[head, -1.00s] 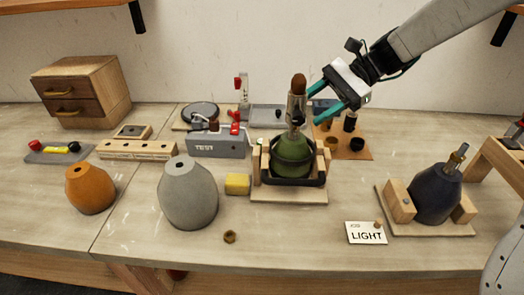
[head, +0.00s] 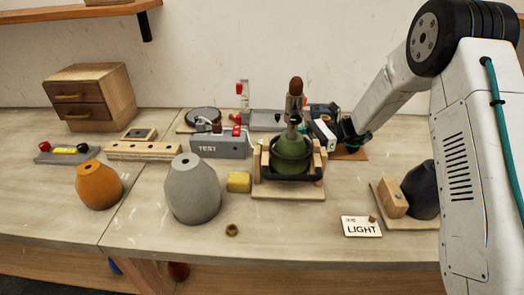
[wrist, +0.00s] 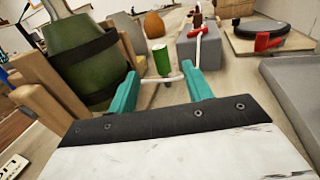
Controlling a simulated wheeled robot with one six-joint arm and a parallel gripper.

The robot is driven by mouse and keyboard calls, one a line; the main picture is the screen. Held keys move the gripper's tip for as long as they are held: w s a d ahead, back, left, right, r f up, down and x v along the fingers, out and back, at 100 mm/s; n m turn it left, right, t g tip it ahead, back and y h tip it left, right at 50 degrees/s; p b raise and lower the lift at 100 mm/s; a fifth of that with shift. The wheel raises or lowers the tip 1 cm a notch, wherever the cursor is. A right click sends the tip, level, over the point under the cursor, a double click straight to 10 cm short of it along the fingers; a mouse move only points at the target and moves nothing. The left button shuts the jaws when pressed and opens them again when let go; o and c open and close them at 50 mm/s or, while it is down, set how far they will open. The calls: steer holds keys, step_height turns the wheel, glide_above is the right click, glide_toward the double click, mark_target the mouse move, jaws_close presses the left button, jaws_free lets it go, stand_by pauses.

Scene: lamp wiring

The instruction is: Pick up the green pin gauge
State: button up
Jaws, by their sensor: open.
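The green pin gauge (wrist: 161,62), a small green cylinder with a pale top, stands in the wrist view just beyond and between my teal fingertips. I see no contact with either finger. My gripper (wrist: 160,78) is open, its fingers spread on either side of the gauge's line. In the head view my gripper (head: 318,128) is low behind the green lamp body, with its fingertips mostly hidden. I cannot make out the gauge in the head view.
The green lamp body (wrist: 85,50) in its wooden cradle is close on the left of my fingers. The grey TEST box (wrist: 200,46) with a white lead and red clips is ahead right. A grey tray (wrist: 292,85) lies right.

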steer(key=shift+s+a, duration=0.2)
steer(key=shift+a, duration=0.5)
steer(key=x, duration=0.6)
steer(key=shift+a, duration=0.1)
jaws_close()
